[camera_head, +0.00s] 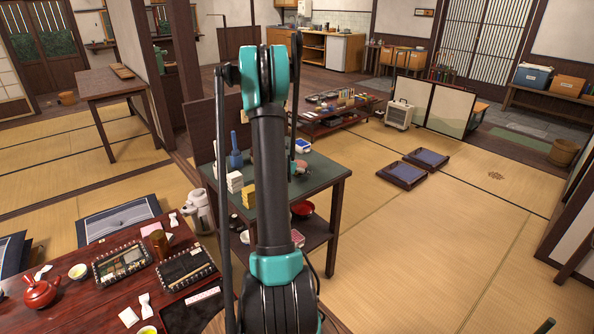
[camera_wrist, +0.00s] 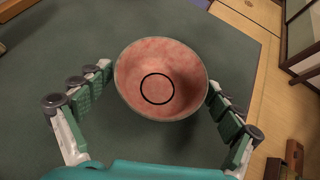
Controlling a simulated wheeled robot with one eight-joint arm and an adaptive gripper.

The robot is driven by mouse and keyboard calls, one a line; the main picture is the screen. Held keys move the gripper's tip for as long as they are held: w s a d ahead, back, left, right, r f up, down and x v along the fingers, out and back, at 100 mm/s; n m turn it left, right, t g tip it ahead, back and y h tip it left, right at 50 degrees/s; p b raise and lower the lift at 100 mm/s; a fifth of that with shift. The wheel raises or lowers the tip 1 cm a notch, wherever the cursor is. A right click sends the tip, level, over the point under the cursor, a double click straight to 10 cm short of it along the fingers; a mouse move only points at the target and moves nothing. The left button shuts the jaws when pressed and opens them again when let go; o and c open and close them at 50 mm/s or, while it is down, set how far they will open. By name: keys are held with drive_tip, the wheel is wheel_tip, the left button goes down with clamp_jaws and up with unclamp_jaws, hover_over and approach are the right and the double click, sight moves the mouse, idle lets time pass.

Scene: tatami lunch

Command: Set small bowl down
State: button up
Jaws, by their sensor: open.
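The small bowl (camera_wrist: 160,62) is pinkish red and mottled, with a black ring drawn inside its bottom. It appears upright on a dark green tabletop (camera_wrist: 245,60) in the wrist view. My gripper (camera_wrist: 159,80) is open around it, one finger to the left and one to the right. Small gaps show between the fingers and the rim. The bowl looks empty.
On the table's left part stand a blue bottle (camera_head: 235,155) and pale stacked blocks (camera_head: 234,182). A blue-and-white box (camera_head: 302,146) is at the back. A red bowl (camera_head: 303,208) is on the lower shelf. In the wrist view, the tabletop's edge lies beyond the bowl, to the right.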

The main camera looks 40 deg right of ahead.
drive_tip(key=shift+r, duration=0.1)
drive_tip(key=v, duration=1.1)
drive_tip(key=shift+a+r, duration=0.1)
drive_tip(key=s+a+f+m+y, duration=0.1)
drive_tip(key=s+a+m+y, duration=0.2)
drive_tip(key=s+a+m, duration=0.4)
drive_tip(key=s+a+m+y, duration=0.3)
drive_tip(key=s+a+m, duration=0.5)
drive_tip(key=a, duration=0.8)
drive_tip(key=s+a+f+m+y, duration=0.1)
drive_tip(key=s+a+m+y, duration=0.3)
drive_tip(key=s+a+m, duration=0.4)
drive_tip(key=shift+s+a+f+g, duration=0.4)
drive_tip(key=shift+s+a, duration=0.25)
drive_tip(key=shift+a, duration=1.4)
